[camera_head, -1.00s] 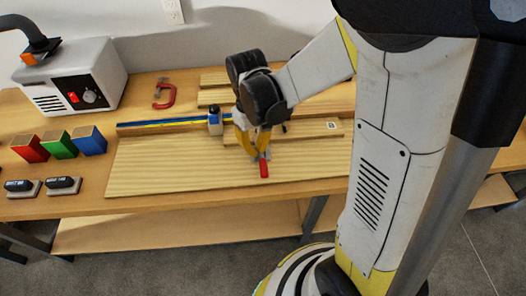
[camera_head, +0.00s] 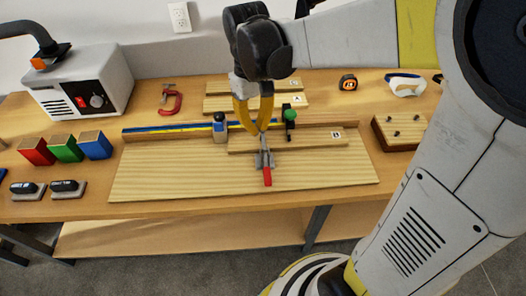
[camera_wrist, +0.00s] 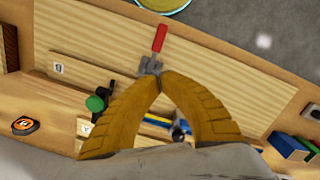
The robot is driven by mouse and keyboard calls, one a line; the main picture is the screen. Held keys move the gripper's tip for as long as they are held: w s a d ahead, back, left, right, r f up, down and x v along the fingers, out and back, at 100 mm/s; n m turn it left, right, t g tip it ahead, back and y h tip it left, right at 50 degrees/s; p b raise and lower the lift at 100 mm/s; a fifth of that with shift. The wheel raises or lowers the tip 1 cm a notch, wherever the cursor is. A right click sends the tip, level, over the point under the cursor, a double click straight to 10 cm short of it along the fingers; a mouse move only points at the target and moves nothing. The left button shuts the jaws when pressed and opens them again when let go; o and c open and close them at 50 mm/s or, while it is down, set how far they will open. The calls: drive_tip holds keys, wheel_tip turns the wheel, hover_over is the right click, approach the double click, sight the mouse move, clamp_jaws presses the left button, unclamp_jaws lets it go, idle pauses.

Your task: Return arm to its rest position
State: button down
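My gripper (camera_head: 258,132) has yellow fingers whose tips meet, with nothing seen between them. It hangs above the wooden fixture board (camera_head: 150,180) on the workbench. Just below the tips, in the head view, is a grey toggle clamp with a red handle (camera_head: 267,177), its handle pointing to the front. In the wrist view, my gripper (camera_wrist: 163,76) shows its tips close to the clamp's grey body, with the red handle (camera_wrist: 159,38) beyond. The picture does not settle whether they touch, but the head view suggests a gap. Wood strip B (camera_head: 300,144) lies on the board beside the clamp.
A blue-yellow rail (camera_head: 165,132), a blue stop (camera_head: 219,127) and a green knob (camera_head: 290,115) stand around the gripper. A grey machine (camera_head: 75,80) and coloured boxes (camera_head: 66,148) are left. A tape measure (camera_head: 348,82), safety glasses (camera_head: 406,85) and wooden block (camera_head: 400,133) are right.

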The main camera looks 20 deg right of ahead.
drive_tip(key=shift+w+r, duration=0.1)
drive_tip(key=shift+r, duration=0.55)
